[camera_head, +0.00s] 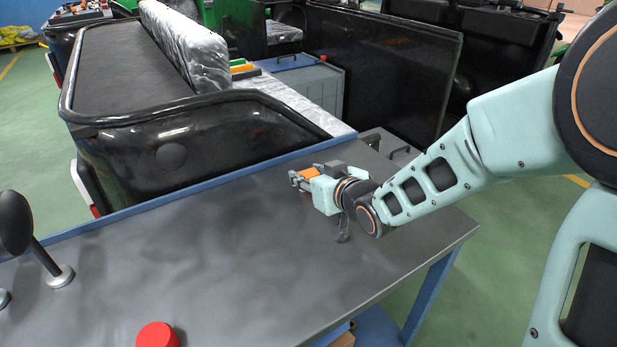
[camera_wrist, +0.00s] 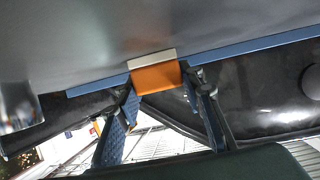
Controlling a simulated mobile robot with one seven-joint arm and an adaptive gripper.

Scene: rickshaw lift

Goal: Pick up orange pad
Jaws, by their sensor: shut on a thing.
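The orange pad (camera_head: 308,173) is a small orange block at my gripper (camera_head: 297,181), over the far right part of the grey table near its blue back edge. In the wrist view the orange pad (camera_wrist: 158,77) shows an orange face with a pale grey strip along one side. The fingers of my gripper (camera_wrist: 160,87) stand on either side of it, shut on it. I cannot tell whether the pad touches the table. My gripper partly hides the pad in the head view.
The grey table (camera_head: 200,260) is mostly clear. A red round object (camera_head: 157,335) is at its front, and a black mirror-like part on a stand (camera_head: 40,250) is at the left. A black rickshaw body (camera_head: 190,140) stands just behind the blue edge.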

